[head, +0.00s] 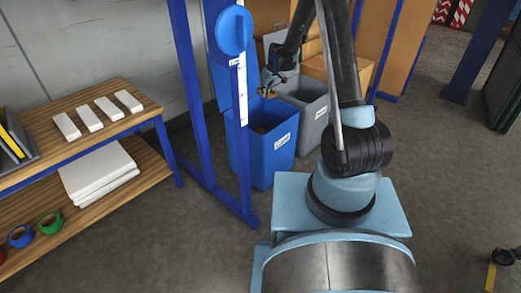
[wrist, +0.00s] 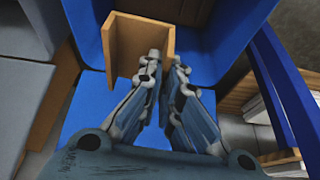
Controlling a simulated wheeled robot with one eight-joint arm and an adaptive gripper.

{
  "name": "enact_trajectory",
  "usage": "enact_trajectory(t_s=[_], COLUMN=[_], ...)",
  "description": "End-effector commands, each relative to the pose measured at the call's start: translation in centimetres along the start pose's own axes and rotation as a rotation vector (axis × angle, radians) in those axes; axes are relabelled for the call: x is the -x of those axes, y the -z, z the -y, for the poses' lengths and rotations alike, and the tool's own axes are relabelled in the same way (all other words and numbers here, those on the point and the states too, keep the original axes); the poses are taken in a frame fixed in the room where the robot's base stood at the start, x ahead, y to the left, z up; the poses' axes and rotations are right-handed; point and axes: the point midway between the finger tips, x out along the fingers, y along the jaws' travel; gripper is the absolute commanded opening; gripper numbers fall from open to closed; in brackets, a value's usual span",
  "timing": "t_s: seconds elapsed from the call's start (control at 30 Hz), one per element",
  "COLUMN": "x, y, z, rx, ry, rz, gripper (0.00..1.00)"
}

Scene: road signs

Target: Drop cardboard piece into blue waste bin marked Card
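The brown cardboard piece (wrist: 125,48) is bent into an angle and shows at the top of the wrist view. My gripper (wrist: 168,62) is closed on its right-hand flap, with one fingertip on each side. In the head view my gripper (head: 273,84) holds the small brown piece (head: 266,92) above the open top of the blue bin (head: 272,158). The bin has a white label on its front, too small to read. In the wrist view the blue bin (wrist: 85,105) lies below and around the piece.
A grey bin (head: 312,115) stands right beside the blue one. A blue post frame (head: 240,150) with a round blue sign (head: 234,30) stands in front and left. A wooden shelf unit (head: 140,118) is at the left.

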Motion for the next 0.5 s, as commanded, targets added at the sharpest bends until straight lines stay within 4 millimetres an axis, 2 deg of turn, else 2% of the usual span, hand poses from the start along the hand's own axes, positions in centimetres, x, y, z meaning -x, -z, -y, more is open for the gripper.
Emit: enact_trajectory(t_s=[0.17, 0.5], x=[-0.9, -4.0], y=[0.1, -1.3], z=[0.4, 0.3], rx=[0.014, 0.012], ry=[0.006, 0.005], rz=[-0.001, -0.001], gripper=[0.00, 0.00])
